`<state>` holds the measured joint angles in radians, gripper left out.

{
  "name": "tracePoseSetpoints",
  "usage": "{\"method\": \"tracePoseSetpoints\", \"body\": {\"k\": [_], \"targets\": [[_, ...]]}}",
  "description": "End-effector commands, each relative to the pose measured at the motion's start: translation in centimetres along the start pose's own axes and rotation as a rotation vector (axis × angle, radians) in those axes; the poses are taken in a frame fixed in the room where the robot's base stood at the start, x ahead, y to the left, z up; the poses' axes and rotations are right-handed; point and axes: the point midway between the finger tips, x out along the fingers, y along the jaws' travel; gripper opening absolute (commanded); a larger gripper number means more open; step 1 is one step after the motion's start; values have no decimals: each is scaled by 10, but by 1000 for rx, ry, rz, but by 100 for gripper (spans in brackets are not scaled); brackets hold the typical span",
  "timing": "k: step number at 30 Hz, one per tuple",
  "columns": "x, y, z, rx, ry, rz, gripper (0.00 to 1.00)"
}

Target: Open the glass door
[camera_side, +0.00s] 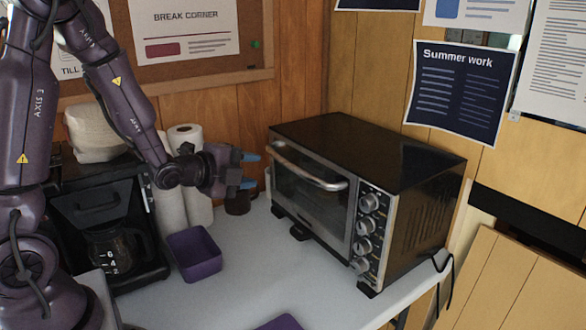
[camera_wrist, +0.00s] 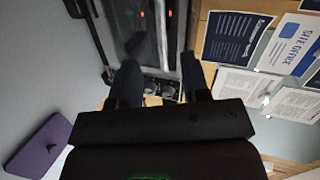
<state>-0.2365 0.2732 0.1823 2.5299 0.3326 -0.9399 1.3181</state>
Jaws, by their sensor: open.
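The glass door (camera_side: 315,205) is on the front of a black and steel toaster oven (camera_side: 375,165) and looks shut. Its pale bar handle (camera_side: 310,170) runs along the door's top edge. My gripper (camera_side: 249,170) is open and empty, in front of the oven near the handle's far left end. It looks apart from the handle, though the exact gap is hard to tell. In the wrist view, my two dark fingers (camera_wrist: 160,78) point at the oven front. The door glass (camera_wrist: 132,25) shows beyond them, partly hidden by the left finger.
Several control knobs (camera_side: 367,225) line the oven's right side. A purple bin (camera_side: 194,255) and a coffee maker (camera_side: 112,225) stand left. Paper rolls (camera_side: 190,170) stand behind my gripper. The white tabletop (camera_side: 270,275) before the oven is mostly clear.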

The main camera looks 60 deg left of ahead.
Motion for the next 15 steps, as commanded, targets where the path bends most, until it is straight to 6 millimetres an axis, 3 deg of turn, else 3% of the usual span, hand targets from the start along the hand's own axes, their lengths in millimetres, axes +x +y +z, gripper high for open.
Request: {"method": "tracePoseSetpoints", "body": {"k": [8,15], "targets": [[9,8,5,116,21,-67,43],[48,5,4,115,22,-67,43]]}}
